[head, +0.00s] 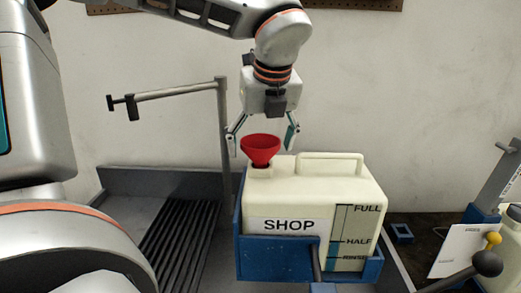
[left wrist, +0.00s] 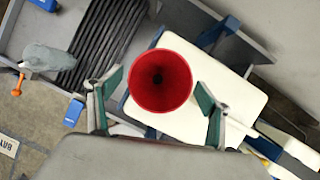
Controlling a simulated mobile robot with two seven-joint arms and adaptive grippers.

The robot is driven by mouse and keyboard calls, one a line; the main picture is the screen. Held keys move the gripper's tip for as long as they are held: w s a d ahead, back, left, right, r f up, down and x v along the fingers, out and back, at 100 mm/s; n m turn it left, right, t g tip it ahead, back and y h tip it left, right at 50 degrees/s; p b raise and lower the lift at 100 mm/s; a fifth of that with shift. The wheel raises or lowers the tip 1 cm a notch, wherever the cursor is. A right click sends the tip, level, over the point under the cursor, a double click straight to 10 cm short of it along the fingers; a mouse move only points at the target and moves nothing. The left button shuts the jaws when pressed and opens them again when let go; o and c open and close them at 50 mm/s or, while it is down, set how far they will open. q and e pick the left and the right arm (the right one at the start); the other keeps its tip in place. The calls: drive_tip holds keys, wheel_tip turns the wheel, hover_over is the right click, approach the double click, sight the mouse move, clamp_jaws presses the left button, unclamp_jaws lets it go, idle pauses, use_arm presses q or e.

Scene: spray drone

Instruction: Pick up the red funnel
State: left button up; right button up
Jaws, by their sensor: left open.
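The red funnel (head: 260,149) stands upright in the neck at the left of a cream tank (head: 330,190) marked SHOP. My left gripper (head: 262,143) comes down from above, open, with one finger to each side of the funnel. In the left wrist view the funnel (left wrist: 160,76) shows from above as a wide red cone with a dark hole. The open fingers (left wrist: 158,115) of my left gripper appear to its left and right, apart from its rim. The funnel's spout is hidden in the tank. My right gripper is not in view.
The tank sits in a blue holder (head: 275,259). A metal post with a side arm (head: 223,130) stands to the left, beside a dark ribbed grate (head: 180,240). A lever with a dark knob (head: 487,263) is at the right. The wall is behind.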

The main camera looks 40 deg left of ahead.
use_arm(q)
drive_tip(key=c, duration=1.3)
drive_tip(key=shift+r, duration=0.1)
